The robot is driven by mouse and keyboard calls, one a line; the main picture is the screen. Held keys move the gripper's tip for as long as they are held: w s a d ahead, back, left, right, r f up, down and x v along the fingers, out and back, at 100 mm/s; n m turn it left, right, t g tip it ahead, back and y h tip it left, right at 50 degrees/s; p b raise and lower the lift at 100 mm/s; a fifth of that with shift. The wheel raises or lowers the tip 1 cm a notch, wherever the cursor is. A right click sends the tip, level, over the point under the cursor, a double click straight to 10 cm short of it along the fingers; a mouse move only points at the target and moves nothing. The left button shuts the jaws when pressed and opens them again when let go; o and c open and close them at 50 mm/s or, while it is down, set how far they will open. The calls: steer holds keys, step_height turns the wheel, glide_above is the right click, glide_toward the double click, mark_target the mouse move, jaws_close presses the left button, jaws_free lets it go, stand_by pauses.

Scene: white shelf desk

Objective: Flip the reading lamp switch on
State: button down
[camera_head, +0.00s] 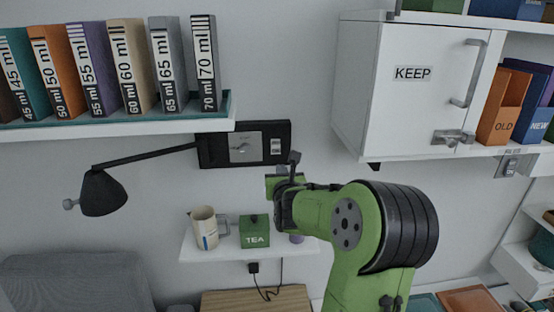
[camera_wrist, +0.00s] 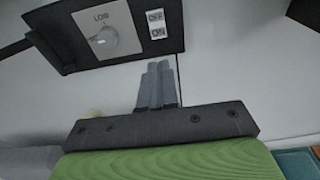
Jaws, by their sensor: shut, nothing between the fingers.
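The reading lamp (camera_head: 103,193) has a black shade on a black arm that runs to a black wall panel (camera_head: 212,150). The panel carries a silver plate with a round dial (camera_head: 240,149) and a small white switch (camera_head: 276,146) at its right. In the wrist view the switch (camera_wrist: 157,24) shows OFF above ON; I cannot tell which side is pressed. The dial (camera_wrist: 103,41) is left of it, marked LOW. My gripper (camera_wrist: 157,66) is shut and empty, its grey fingertips just below the panel's lower edge, apart from the switch. In the head view my gripper (camera_head: 282,169) is below the switch.
A small shelf (camera_head: 222,254) below the panel holds a mug (camera_head: 204,228) and a green TEA box (camera_head: 254,231). A book shelf (camera_head: 150,124) is at upper left. A white KEEP cabinet (camera_head: 400,100) is at upper right. The wall around the panel's lower side is bare.

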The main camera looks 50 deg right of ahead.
mark_target(276, 152)
steer(key=p+x, duration=0.3)
steer(key=x, duration=0.8)
steer(key=shift+w+d+r, duration=0.1)
steer(key=shift+w+d, duration=0.1)
steer(key=shift+w, duration=0.1)
steer(key=shift+d, duration=0.1)
